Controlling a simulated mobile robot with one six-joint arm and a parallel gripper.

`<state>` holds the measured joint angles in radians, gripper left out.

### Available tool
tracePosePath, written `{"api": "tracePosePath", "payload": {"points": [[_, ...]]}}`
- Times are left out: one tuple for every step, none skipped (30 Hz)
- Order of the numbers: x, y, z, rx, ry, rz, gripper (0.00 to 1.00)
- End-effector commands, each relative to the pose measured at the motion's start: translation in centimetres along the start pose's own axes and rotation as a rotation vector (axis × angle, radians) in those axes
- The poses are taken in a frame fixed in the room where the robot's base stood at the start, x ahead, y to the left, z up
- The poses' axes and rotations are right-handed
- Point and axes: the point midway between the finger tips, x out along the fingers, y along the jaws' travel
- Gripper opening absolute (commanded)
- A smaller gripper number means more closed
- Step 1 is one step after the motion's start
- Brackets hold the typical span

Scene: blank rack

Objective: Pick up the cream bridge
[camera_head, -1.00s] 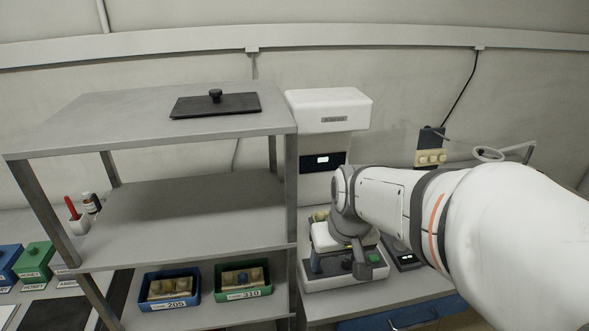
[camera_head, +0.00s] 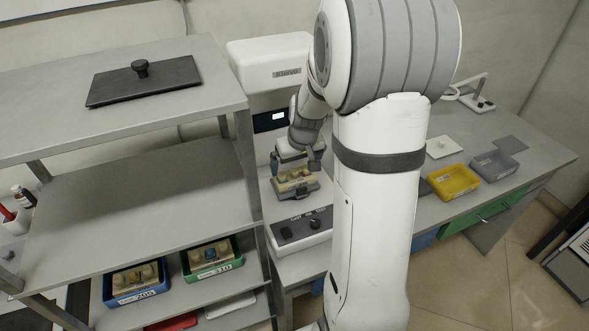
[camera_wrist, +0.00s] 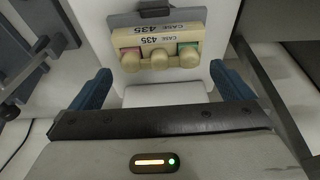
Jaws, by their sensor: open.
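The cream bridge (camera_wrist: 159,61) shows in the wrist view as three rounded cream units in a row on a cream block labelled "CASE 435" (camera_wrist: 157,37). Pink and green patches show behind its end units. In the head view the block (camera_head: 296,186) sits on the white machine's grey holder; the bridge is too small there to make out surely. My gripper (camera_wrist: 160,88) is open, its blue fingers wide apart on either side of and short of the bridge, touching nothing visible. In the head view my gripper (camera_head: 297,164) is just above and behind the block.
The white machine (camera_head: 302,238) has a control panel in front and an overhanging head (camera_head: 268,52). A grey shelf rack (camera_head: 240,150) stands close on the left, holding a blue tray (camera_head: 137,285) and a green tray (camera_head: 212,259). A yellow tray (camera_head: 453,182) lies right.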

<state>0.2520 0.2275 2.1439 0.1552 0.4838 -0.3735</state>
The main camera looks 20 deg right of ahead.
Motion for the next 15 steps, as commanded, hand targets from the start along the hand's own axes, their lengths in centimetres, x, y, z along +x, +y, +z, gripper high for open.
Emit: {"api": "tracePosePath", "payload": {"points": [[0.7,0.1,0.0,0.0,-0.004,-0.001,1.0],[1.1,0.0,0.0,0.0,-0.004,-0.001,1.0],[1.6,0.0,0.0,0.0,-0.003,-0.001,1.0],[1.8,0.0,0.0,0.0,-0.002,-0.001,1.0],[2.1,0.0,0.0,0.0,-0.002,-0.001,1.0],[2.3,0.0,0.0,0.0,-0.002,-0.001,1.0],[2.4,0.0,0.0,0.0,-0.001,-0.001,1.0],[2.5,0.0,0.0,0.0,-0.001,0.0,1.0],[2.5,0.0,0.0,0.0,0.0,0.0,1.0],[2.5,0.0,0.0,0.0,0.0,0.0,1.0],[2.5,0.0,0.0,0.0,0.0,0.0,1.0],[2.5,0.0,0.0,0.0,0.0,0.0,1.0],[2.5,0.0,0.0,0.0,0.0,0.0,1.0],[2.5,0.0,0.0,0.0,0.0,0.0,1.0],[2.5,0.0,0.0,0.0,0.0,0.0,0.97]]}}
